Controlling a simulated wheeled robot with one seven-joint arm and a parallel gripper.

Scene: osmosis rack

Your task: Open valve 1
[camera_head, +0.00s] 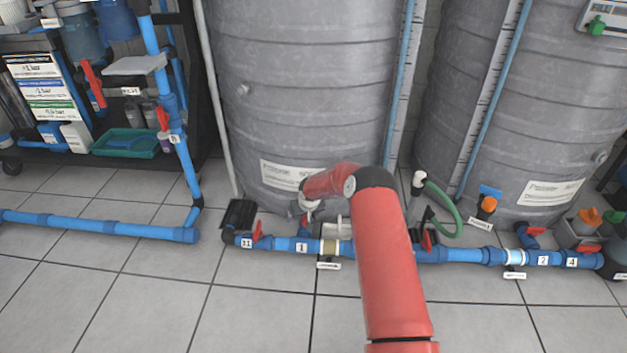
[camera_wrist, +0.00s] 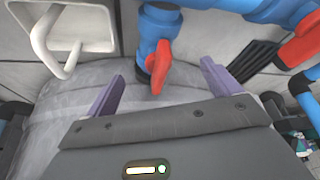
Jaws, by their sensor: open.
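The label "1" (camera_head: 302,247) sits on a low blue pipe run in front of the left grey tank. A red lever just above it is mostly hidden by my arm in the head view. In the wrist view, a red lever (camera_wrist: 158,67) on a blue pipe fitting appears between my fingers; by its place it looks like valve 1. My gripper (camera_wrist: 163,75) is open, with its two purple fingers apart on either side of the lever. Contact cannot be seen. In the head view my gripper is largely hidden behind my red arm.
Beside label "11" is another red lever (camera_head: 258,230), which also shows at the wrist view's right (camera_wrist: 302,43). A black ribbed part (camera_head: 238,215) stands near it. The left tank (camera_head: 300,90) rises close behind. The tiled floor (camera_head: 250,310) in front is clear.

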